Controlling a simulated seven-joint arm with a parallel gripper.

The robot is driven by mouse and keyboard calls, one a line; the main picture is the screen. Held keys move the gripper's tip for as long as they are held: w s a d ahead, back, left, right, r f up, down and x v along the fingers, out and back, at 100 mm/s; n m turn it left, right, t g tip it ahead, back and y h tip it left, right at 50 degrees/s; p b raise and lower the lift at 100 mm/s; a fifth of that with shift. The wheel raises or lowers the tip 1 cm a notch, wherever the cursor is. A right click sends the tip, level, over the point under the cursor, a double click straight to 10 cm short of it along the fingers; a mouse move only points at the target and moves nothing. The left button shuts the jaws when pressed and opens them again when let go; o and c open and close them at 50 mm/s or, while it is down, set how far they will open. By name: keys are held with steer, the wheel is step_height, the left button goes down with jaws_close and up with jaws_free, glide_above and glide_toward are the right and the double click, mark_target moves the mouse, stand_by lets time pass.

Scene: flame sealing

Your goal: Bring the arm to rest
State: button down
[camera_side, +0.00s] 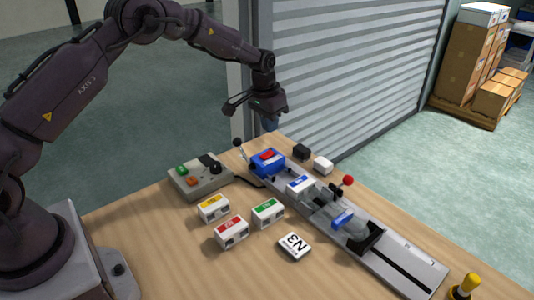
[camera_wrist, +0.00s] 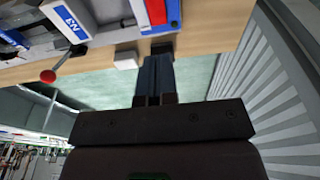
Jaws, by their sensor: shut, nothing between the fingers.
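My gripper (camera_side: 270,125) is shut and empty. It hangs in the air above the far edge of the wooden table (camera_side: 155,225), beyond the blue device and near the grey shutter. In the wrist view its dark fingers (camera_wrist: 155,78) are together, with nothing seen between them. My arm arches from the left of the side view to this spot. In the wrist view the fingertips overlap the table's edge, close to a small white block (camera_wrist: 126,60) and a small black block (camera_wrist: 162,48). I cannot tell the height of the gripper exactly.
A long grey rail (camera_side: 405,265) carries a blue device (camera_side: 267,161), a white-and-blue block (camera_side: 300,185) and a red-knobbed lever (camera_side: 347,181). A control box (camera_side: 200,178), yellow (camera_side: 213,208), red (camera_side: 231,233) and green (camera_side: 268,211) labelled blocks and an N3 tile (camera_side: 294,246) stand nearby. A ribbed shutter (camera_side: 350,80) rises behind.

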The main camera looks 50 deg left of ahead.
mark_target(264, 157)
steer(key=shift+s+d+f+g, duration=0.1)
steer(key=shift+s+f+g, duration=0.15)
steer(key=shift+s+f, duration=0.3)
steer(key=shift+s+d+f+g, duration=0.1)
steer(key=shift+s+f+g, duration=0.2)
steer(key=shift+s, duration=0.4)
steer(key=shift+s+d+r+n, duration=0.15)
steer(key=shift+s+r, duration=0.1)
steer(key=shift+s, duration=0.25)
steer(key=shift+s+d+r+n, duration=0.1)
steer(key=shift+s+r+n, duration=0.1)
steer(key=shift+s, duration=0.25)
steer(key=s+d+r+t, duration=0.2)
steer(key=s+d+r, duration=0.2)
steer(key=s+r, duration=0.7)
steer(key=s+d+r+t, duration=0.3)
steer(key=s+r, duration=0.8)
steer(key=s, duration=0.9)
steer(key=shift+d+r, duration=0.2)
steer(key=shift+d, duration=0.15)
